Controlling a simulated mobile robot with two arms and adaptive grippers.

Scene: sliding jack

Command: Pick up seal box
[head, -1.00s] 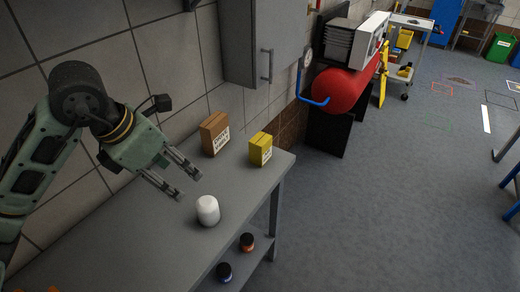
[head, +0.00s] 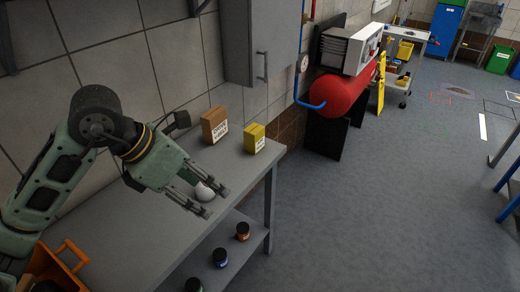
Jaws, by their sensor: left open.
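Two boxes stand on the grey workbench (head: 138,229): a brown box (head: 213,126) with a white label and a smaller yellow box (head: 254,138) to its right, nearer the bench end. The labels are too small to read, so I cannot tell which is the seal box. My left gripper (head: 216,203) is open, its fingers pointing right, in front of the boxes and apart from them. A white rounded container (head: 204,190) shows between its fingers, partly hidden; I cannot tell whether they touch. My right gripper is not in view.
Small dark-lidded jars, one orange (head: 243,231) and one blue (head: 220,258), stand on the lower shelf. An orange crate (head: 66,268) is at bottom left. A grey wall cabinet (head: 262,42) hangs above the boxes. Open floor lies to the right.

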